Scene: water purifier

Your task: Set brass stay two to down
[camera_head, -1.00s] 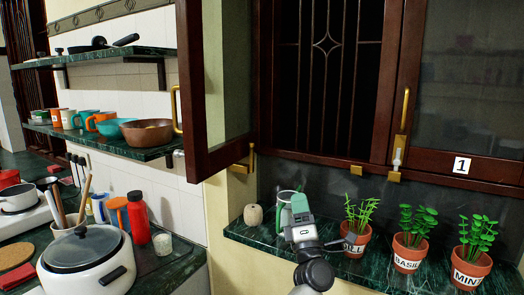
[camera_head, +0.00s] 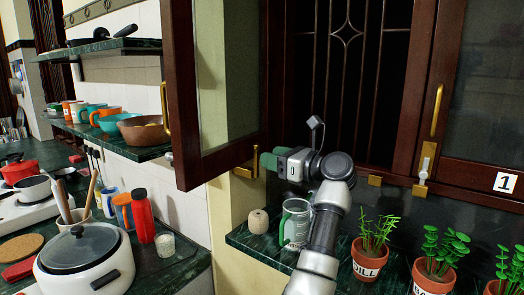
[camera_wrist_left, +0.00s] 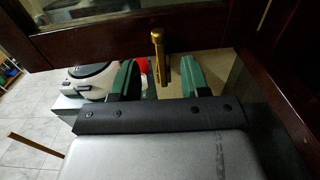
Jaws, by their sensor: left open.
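A brass stay (camera_head: 245,163) sits at the lower corner of the open dark-wood window sash (camera_head: 180,100), with an upright end and a horizontal part. My left gripper (camera_head: 268,161) is open, with green fingers, just right of the stay. In the left wrist view, the brass stay (camera_wrist_left: 158,52) stands upright between and just beyond the open fingers of my left gripper (camera_wrist_left: 160,72). I cannot tell whether they touch it. Another brass stay (camera_head: 426,165) is on the right sash, near the label 1 (camera_head: 507,182). My right gripper is not in view.
The green marble sill (camera_head: 245,240) below holds a glass mug (camera_head: 295,222), a beige cylinder (camera_head: 258,221) and herb pots, including dill (camera_head: 369,262). A white cooker (camera_head: 85,262) and red bottle (camera_head: 143,215) stand on the left counter.

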